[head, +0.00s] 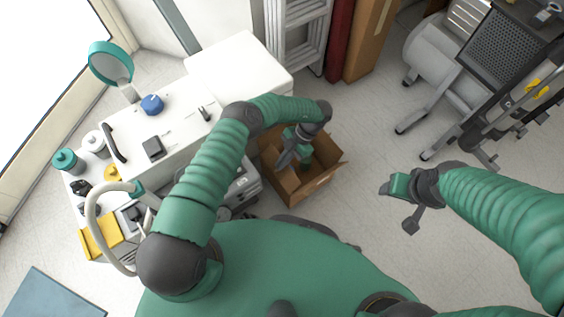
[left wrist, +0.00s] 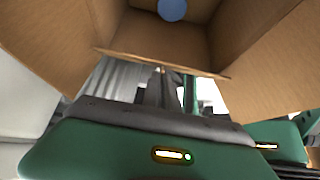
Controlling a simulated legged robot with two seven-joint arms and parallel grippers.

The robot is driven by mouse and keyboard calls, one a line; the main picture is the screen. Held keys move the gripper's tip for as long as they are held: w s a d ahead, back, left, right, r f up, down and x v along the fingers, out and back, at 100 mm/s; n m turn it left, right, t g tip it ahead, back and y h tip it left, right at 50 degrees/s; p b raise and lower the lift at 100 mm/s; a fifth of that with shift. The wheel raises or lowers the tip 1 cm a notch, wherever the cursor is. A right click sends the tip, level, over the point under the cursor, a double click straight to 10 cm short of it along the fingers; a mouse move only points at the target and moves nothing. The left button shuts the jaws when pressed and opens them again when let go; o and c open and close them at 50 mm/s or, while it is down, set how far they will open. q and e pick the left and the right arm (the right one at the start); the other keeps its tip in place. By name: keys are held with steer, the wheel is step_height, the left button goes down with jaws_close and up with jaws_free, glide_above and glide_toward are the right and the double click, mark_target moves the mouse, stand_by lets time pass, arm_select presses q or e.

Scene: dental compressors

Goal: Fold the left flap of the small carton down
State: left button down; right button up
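The small open carton (head: 309,187) stands on the floor, right of the white cabinet. Its right flap (head: 331,172) sticks up and outward.
A blue round thing (left wrist: 172,8) shows at the top of the left wrist view. The white cabinet (head: 240,70) and a compressor unit (head: 240,185) stand left of the carton. A tall cardboard box (head: 370,40) and a ladder (head: 300,40) stand behind.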

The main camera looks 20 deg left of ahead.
arm_select(q)
steer(key=c, duration=2.1)
jaws_free()
steer(key=o, duration=0.5)
steer(key=shift+c, duration=0.2)
steer(key=p+v, duration=0.1)
steer(key=v, duration=1.1)
steer(key=shift+w, duration=0.1)
